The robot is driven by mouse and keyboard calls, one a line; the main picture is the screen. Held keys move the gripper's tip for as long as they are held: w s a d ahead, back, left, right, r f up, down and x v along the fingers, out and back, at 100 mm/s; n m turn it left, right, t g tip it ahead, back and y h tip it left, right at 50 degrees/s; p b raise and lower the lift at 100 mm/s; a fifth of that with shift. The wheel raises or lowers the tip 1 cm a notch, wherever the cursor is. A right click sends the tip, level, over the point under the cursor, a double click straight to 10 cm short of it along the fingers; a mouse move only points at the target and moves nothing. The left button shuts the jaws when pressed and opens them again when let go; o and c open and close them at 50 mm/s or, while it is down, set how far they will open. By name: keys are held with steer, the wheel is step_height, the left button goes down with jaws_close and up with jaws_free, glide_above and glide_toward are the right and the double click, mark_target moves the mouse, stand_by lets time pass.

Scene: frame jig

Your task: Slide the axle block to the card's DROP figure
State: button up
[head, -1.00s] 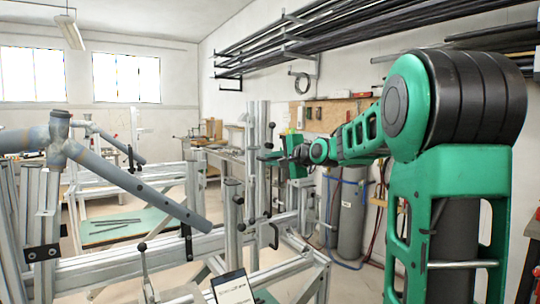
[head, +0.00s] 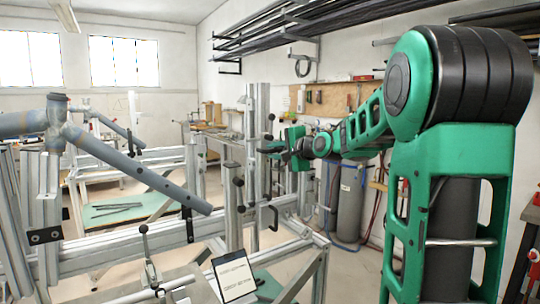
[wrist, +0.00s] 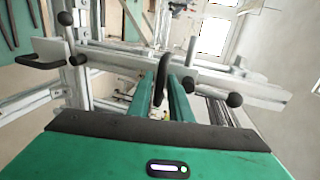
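My gripper (head: 283,147) is at the end of my green arm, close to the metal uprights of the frame jig. In the wrist view its two green fingers (wrist: 163,92) stand apart, with dark handle-like parts in and beside the gap. A metal rail with black ball knobs (wrist: 235,100) crosses just beyond the fingers. I cannot tell for sure which part is the axle block, or whether the fingers touch it. The card (head: 234,276) stands tilted at the bottom of the head view; its print is too small to read.
A grey tube frame (head: 125,160) is held in the jig at left. A toggle clamp (head: 148,255) stands left of the card. A black pull handle (head: 270,217) juts from the jig's upright. Grey cylinders (head: 350,203) stand by the wall behind.

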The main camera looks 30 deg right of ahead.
steer(key=v, duration=0.9)
steer(key=shift+s, duration=0.2)
steer(key=s+a+f+n+g+h, duration=0.1)
steer(key=s+a+f+n+g, duration=0.2)
steer(key=s+f, duration=0.6)
steer(key=s+a+f+n+g, duration=0.1)
steer(key=s+f+n+g, duration=0.45)
steer(key=f, duration=0.55)
steer(key=s+a+f+n+g, duration=0.1)
steer(key=s+a+f+g, duration=0.1)
steer(key=s, duration=0.8)
steer(key=s+a+f+n+g, duration=0.1)
steer(key=s+f+g, duration=0.4)
steer(key=s, duration=0.6)
steer(key=shift+s+a+f+n+y, duration=0.35)
steer(key=shift+a+f, duration=0.2)
steer(key=shift+f, duration=0.1)
steer(key=shift+w, duration=0.1)
